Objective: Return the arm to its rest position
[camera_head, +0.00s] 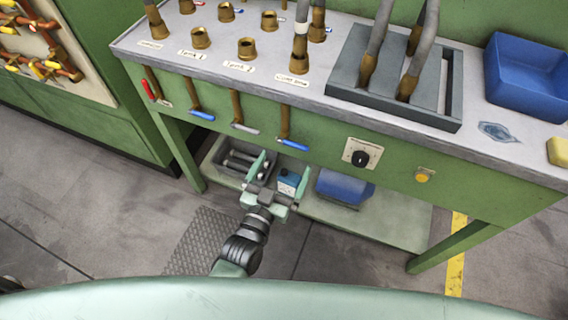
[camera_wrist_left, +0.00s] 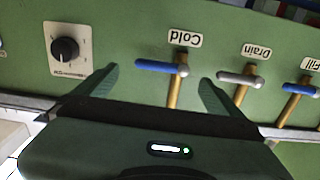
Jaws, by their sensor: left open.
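My left gripper (camera_head: 284,165) reaches up from the bottom centre of the head view, low in front of the green bench (camera_head: 325,140). Its fingers are apart with nothing between them. In the left wrist view, the open fingers (camera_wrist_left: 158,80) point at the bench front, which appears upside down. The blue lever handle labelled Cold (camera_wrist_left: 160,67) shows between the fingertips, apart from them. The same blue handle (camera_head: 294,145) is just above the gripper in the head view. My right gripper is in neither view.
A grey lever (camera_head: 245,128), another blue lever (camera_head: 201,115) and a red lever (camera_head: 149,90) line the bench front. A black knob (camera_head: 360,158) is to the right. A low shelf (camera_head: 400,222) holds a grey tray and blue containers. Open floor lies left and right.

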